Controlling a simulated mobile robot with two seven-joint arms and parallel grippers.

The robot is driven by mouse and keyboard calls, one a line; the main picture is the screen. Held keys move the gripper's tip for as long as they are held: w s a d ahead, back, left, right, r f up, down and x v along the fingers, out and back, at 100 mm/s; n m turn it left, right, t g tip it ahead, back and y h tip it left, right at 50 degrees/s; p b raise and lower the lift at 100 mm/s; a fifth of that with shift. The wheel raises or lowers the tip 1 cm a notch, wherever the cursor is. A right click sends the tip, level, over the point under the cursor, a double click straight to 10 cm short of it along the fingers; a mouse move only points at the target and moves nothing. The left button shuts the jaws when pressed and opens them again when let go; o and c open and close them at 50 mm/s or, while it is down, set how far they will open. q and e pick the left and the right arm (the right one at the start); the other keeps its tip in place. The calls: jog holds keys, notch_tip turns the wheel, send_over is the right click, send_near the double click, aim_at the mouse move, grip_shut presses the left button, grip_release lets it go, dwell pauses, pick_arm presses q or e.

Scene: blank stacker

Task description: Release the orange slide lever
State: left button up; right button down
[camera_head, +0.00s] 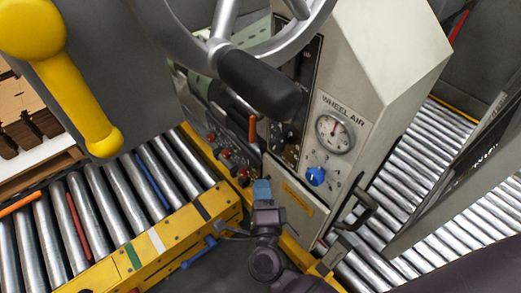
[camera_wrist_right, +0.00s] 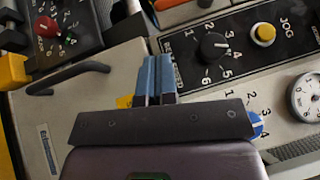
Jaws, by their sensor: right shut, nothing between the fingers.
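The orange slide lever (camera_head: 252,128) stands upright on the dark slotted panel of the machine, left of the gauge, in the head view. In the wrist view an orange part (camera_wrist_right: 170,4) shows at the top edge; I cannot tell surely whether it is the lever. My right gripper (camera_head: 262,189) has blue fingertips and is below the lever, apart from it, in front of the cream panel. In the right wrist view its fingers (camera_wrist_right: 156,78) are shut together with nothing between them. My left gripper is not in view.
A steering wheel's black knob (camera_head: 258,84) hangs just above the lever. A WHEEL AIR gauge (camera_head: 335,130) and blue knob (camera_head: 316,176) are to the right. Red knobs (camera_head: 226,155) are to the left. A black handle (camera_head: 362,210) juts out. Roller conveyors (camera_head: 150,180) flank the machine.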

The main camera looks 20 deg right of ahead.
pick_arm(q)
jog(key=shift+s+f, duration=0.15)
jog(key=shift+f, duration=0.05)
pick_arm(e)
jog(key=shift+w, duration=0.1)
jog(key=x, duration=0.9)
jog(key=shift+w+d, duration=0.15)
jog(key=shift+w, duration=0.2)
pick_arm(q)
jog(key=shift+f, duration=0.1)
